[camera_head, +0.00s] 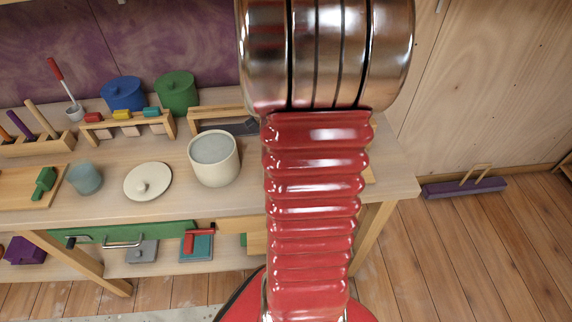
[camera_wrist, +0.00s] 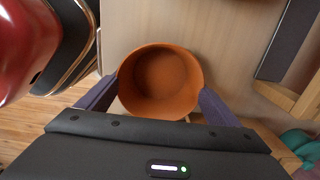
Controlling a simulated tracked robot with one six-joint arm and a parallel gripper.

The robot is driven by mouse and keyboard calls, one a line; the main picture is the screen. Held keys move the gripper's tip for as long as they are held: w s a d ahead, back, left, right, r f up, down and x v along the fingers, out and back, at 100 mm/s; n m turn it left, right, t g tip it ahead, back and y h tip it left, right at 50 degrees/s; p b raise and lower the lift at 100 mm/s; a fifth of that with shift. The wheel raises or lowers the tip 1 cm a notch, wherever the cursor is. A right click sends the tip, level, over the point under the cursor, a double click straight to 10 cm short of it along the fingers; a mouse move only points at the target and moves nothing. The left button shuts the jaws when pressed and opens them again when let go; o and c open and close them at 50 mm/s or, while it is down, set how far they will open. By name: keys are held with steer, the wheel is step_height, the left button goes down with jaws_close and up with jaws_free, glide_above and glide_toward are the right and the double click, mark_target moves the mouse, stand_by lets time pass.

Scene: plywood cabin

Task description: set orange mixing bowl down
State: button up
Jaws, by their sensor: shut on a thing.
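The orange mixing bowl (camera_wrist: 163,104) shows in the wrist view, seen from above into its empty inside. My gripper (camera_wrist: 160,86) is shut on it, with one dark purple finger at each side of the bowl. Pale wooden tabletop (camera_wrist: 215,30) lies behind the bowl. I cannot tell whether the bowl's base touches it or hangs a little above. In the head view my red arm hides both the bowl and the gripper.
A dark flat thing (camera_wrist: 288,40) lies right of the bowl.

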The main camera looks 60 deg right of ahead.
steer(key=shift+f, duration=0.15)
steer(key=o, duration=1)
step_height(320, 180, up, 14)
steer(key=shift+s+f, duration=0.1)
steer(key=shift+f, duration=0.05)
steer(key=shift+n, duration=0.3)
stand_by(0.6)
